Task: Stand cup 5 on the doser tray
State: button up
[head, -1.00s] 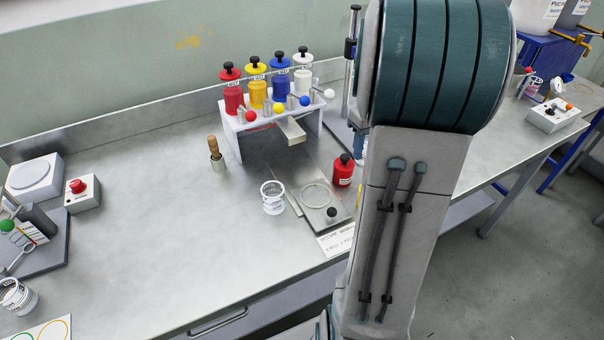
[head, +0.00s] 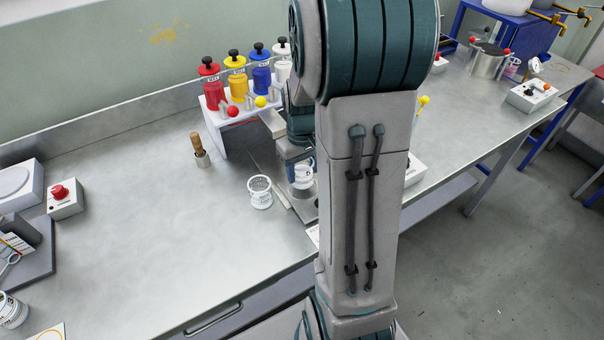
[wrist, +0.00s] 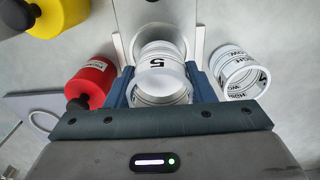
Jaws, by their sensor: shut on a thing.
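My gripper (wrist: 158,88) is shut on cup 5 (wrist: 160,62), a clear white-printed cup with a black 5, one blue finger on each side. In the head view cup 5 (head: 303,174) shows partly behind my arm. It is upright or nearly so, over a ringed metal plate (wrist: 155,12); I cannot tell whether it touches. In the head view the plate (head: 303,211) is mostly hidden. A metal tray (head: 271,123) juts from the white doser rack (head: 213,121), partly covered by my arm.
Another printed cup (head: 260,192) stands just left of the plate; it also shows in the wrist view (wrist: 243,72). A red bottle (wrist: 92,82) stands close on the plate's other side. A wooden-handled tool (head: 199,150) stands left of the rack. The bench's left middle is clear.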

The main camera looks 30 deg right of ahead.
aim_at(302, 176)
jog(key=shift+f, duration=1.3)
jog(key=shift+f, duration=0.1)
jog(key=shift+f, duration=0.15)
jog(key=o, duration=1)
jog(key=shift+r, duration=0.2)
notch_tip(302, 176, up, 11)
jog(key=s+a+r+t, duration=0.3)
jog(key=s+a, duration=0.9)
jog(key=shift+s+r, duration=0.3)
